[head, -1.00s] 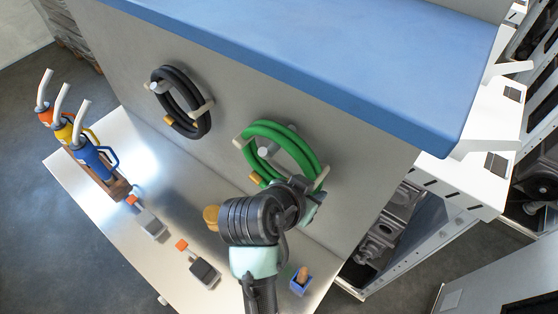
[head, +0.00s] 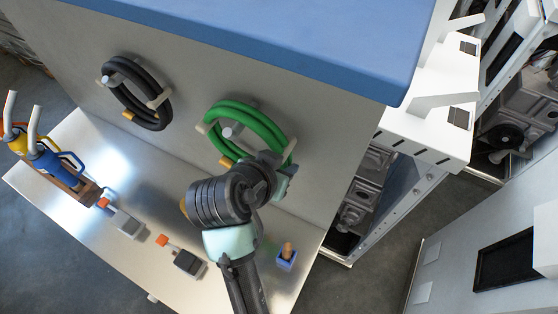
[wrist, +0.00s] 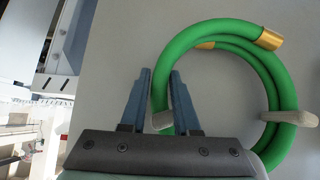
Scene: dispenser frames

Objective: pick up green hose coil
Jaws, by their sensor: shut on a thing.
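The green hose coil (head: 262,121) hangs on pale holders on the grey upright panel, on the right of the two coils. It also shows in the wrist view (wrist: 284,85), with a brass end at its top right. My gripper (wrist: 160,76) is shut on the coil's left strand, one blue-grey finger on each side. A pale holder end shows beside the fingers and another at the coil's right side. In the head view my wrist hides the coil's lower right part and the fingers.
A black hose coil (head: 138,94) hangs to the left. A blue top (head: 290,40) overhangs the panel. White machines (head: 425,130) stand to the right.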

